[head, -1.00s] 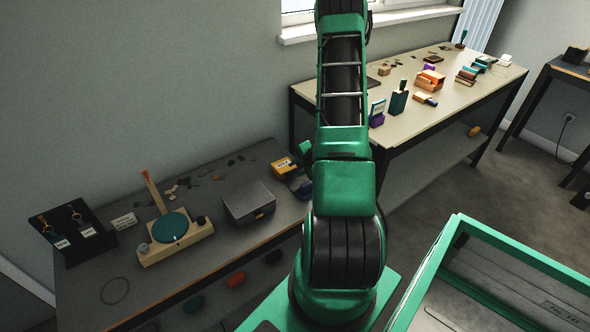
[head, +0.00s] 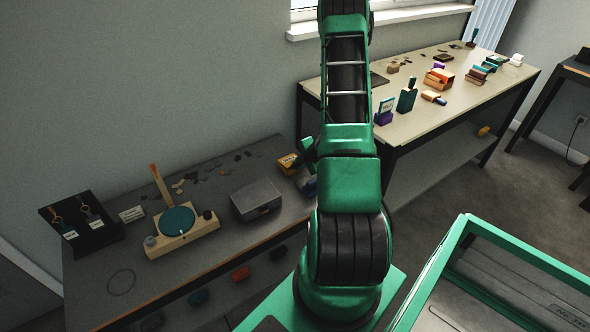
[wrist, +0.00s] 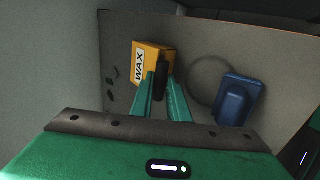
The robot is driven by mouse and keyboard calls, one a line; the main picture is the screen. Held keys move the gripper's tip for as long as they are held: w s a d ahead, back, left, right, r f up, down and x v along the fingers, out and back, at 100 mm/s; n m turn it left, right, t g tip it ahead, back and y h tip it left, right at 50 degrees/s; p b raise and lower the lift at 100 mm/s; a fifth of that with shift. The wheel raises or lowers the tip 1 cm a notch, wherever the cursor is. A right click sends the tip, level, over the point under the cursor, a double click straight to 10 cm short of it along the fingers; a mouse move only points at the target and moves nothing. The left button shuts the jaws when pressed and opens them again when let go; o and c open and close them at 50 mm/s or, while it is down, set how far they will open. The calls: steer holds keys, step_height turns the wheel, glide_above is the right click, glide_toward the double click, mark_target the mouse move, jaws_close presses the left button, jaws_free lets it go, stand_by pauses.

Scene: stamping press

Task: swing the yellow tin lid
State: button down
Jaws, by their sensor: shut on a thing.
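The yellow tin (wrist: 150,61) lies on the grey bench, with a white WAX label facing left in the wrist view. Its lid looks closed, though I cannot clearly make out the lid's edge. My gripper (wrist: 163,84) is at the tin's near right side, its green fingers around a dark upright piece (wrist: 161,76) that looks like the lid's handle. The fingers are shut on this piece. In the head view the tin (head: 289,162) shows at the bench's right end, partly beside my arm, and my fingers are mostly hidden.
A blue object (wrist: 238,99) stands right of the tin, with a dark ring mark between them. A grey box (head: 256,200) is left of the tin, and a turntable (head: 176,221) farther left. The pale bench (head: 440,110) stands behind my arm. Small dark bits lie near the wall.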

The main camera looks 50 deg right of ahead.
steer(key=shift+w+d+r, duration=0.15)
steer(key=shift+d+r, duration=0.1)
steer(key=shift+r, duration=0.15)
steer(key=shift+w+d+r, duration=0.1)
steer(key=shift+w+r, duration=0.2)
steer(key=shift+r, duration=0.3)
steer(key=shift+w+r, duration=0.3)
steer(key=shift+r, duration=0.25)
steer(key=shift+w+d+r, duration=0.15)
steer(key=shift+w+r, duration=0.7)
steer(key=shift+r, duration=0.05)
